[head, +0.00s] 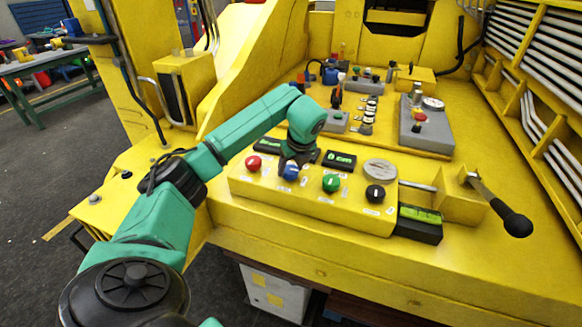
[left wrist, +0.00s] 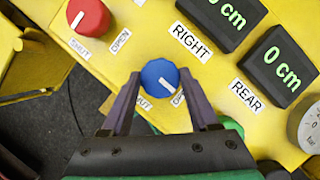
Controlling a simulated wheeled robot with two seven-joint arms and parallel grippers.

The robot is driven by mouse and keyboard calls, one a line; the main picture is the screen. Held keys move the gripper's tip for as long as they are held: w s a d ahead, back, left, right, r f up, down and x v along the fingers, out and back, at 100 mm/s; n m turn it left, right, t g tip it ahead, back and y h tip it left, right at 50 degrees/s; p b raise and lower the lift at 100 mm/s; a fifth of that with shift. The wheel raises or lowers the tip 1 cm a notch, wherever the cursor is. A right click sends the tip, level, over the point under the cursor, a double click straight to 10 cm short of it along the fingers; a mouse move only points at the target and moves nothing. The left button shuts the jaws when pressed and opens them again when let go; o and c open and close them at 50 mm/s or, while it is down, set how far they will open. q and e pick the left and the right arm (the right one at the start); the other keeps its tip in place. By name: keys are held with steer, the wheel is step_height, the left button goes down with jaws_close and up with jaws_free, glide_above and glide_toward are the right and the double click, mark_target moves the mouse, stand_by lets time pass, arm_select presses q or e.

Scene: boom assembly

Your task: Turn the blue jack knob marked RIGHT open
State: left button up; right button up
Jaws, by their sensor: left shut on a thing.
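The blue knob (head: 290,171) sits on the yellow control panel (head: 310,197), between a red and a green knob. In the left wrist view the blue knob (left wrist: 160,78) lies between the two fingertips of my left gripper (left wrist: 160,74), which is shut on it. The RIGHT label (left wrist: 192,42) is just above it. The white pointer line on the knob points to the lower right, towards a partly covered label starting with O. A partly covered label ending in UT is at its lower left. My right gripper is not in view.
A red knob (head: 253,163), a green knob (head: 331,183) and a black knob (head: 375,193) share the panel. Displays reading 0 cm (left wrist: 282,58) and a round gauge (head: 380,169) stand behind them. A black-handled lever (head: 505,212) is at the right.

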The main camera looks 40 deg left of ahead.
arm_select(q)
steer(key=o, duration=1.4)
steer(key=shift+c, duration=0.2)
steer(key=shift+r, duration=0.1)
steer(key=shift+d+r, duration=0.2)
steer(key=shift+r, duration=0.15)
steer(key=p+v, duration=0.2)
steer(key=v, duration=1.1)
steer(key=shift+r, duration=0.35)
